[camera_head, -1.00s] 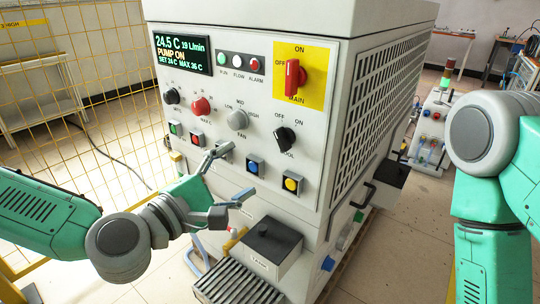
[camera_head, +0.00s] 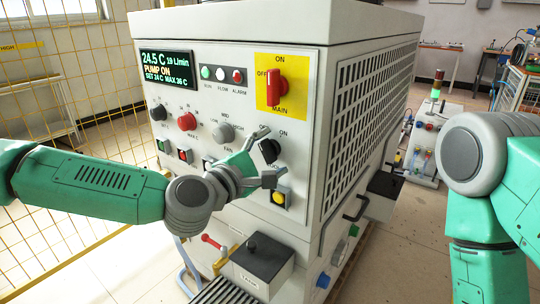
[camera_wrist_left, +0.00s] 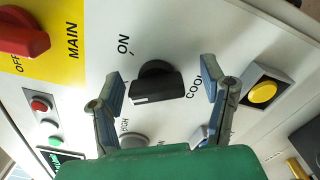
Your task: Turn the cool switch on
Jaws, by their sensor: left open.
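The cool switch is a black rotary knob (camera_head: 269,150) on the front panel of the white cabinet (camera_head: 300,200). It also shows in the left wrist view (camera_wrist_left: 157,84), between ON and COOL lettering. My left gripper (camera_head: 268,155) is open, with one finger on each side of the knob. In the left wrist view the fingertips (camera_wrist_left: 163,88) stand apart from the knob with a gap on both sides. The knob's pointer side is partly hidden in the head view. My right arm shows at the right edge, but its gripper is out of view.
A red main switch (camera_head: 276,87) on a yellow plate sits above the knob. A yellow button (camera_head: 279,197) lies just below it, and a grey fan knob (camera_head: 223,133) to its left. A black-topped box (camera_head: 262,256) juts out lower down.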

